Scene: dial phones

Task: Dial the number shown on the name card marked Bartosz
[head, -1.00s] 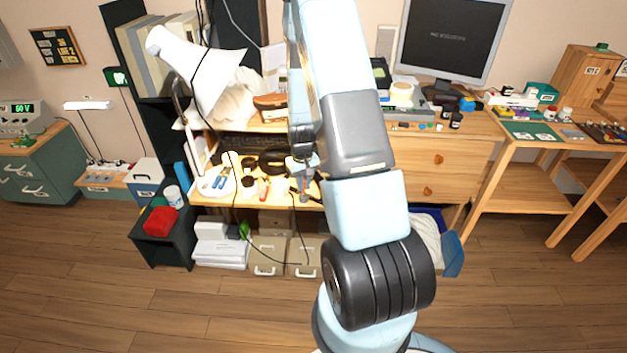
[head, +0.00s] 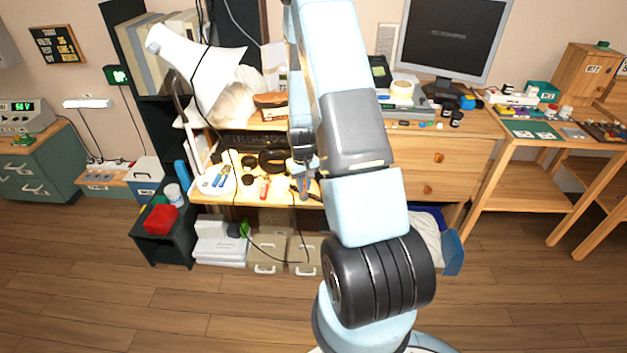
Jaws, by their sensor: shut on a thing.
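My gripper (head: 304,187) reaches over the lit desk (head: 283,200) in the head view, left of my own forearm. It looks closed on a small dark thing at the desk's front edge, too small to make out. A black round thing (head: 273,160) lies just left of the gripper, and I cannot tell whether it is part of a phone. No name card marked Bartosz can be read, and no phone is clearly visible. My arm hides part of the desk.
A white lamp (head: 205,75) hangs over the desk's left side. Pliers (head: 221,177) and other small tools lie left of the gripper. Cream boxes (head: 268,253) stand below. A monitor (head: 455,38) stands at the back right. The wooden floor in front is clear.

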